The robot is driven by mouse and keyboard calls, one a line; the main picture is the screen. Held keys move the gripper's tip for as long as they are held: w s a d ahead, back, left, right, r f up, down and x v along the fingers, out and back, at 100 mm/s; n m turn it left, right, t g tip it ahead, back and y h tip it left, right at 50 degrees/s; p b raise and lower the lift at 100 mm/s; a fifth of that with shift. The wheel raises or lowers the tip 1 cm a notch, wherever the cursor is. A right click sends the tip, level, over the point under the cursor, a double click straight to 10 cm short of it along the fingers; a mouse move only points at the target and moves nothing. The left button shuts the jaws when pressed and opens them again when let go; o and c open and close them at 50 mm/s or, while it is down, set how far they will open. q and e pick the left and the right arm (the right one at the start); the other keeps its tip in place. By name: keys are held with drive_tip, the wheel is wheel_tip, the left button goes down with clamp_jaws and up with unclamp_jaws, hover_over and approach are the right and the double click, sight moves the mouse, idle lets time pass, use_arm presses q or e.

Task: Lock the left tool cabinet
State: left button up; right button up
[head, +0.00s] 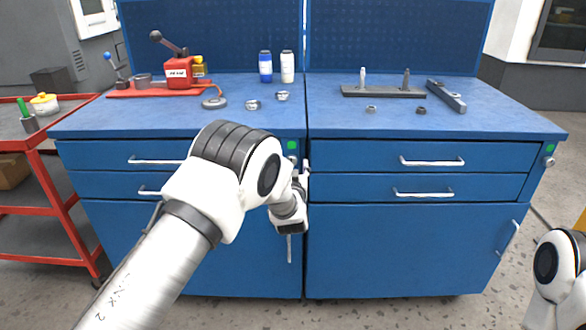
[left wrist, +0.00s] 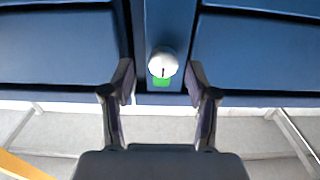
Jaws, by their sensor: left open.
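The left tool cabinet (head: 85,179) is blue, with two drawers above a door. Its round silver lock (head: 293,159) is at the upper right of its front, below a green mark (head: 292,145). My left gripper (head: 301,170) is in front of the cabinet's right edge. In the left wrist view its fingers (left wrist: 160,78) are open, one on each side of the lock, with gaps between. I cannot tell the depth left to the lock.
A similar blue right cabinet (head: 420,235) adjoins, with its own lock (head: 549,161) at the upper right. A red cart (head: 50,140) stands at the left. A red valve fixture (head: 178,75), bottles (head: 265,68) and metal parts lie on the worktops. My right arm shows at the lower right.

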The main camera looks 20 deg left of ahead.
use_arm(q)
drive_tip(key=shift+w+a+f, duration=0.15)
drive_tip(key=shift+w+a, duration=0.4)
drive_tip(key=shift+w, duration=0.3)
drive_tip(key=shift+d, duration=0.1)
drive_tip(key=c, duration=0.3)
clamp_jaws()
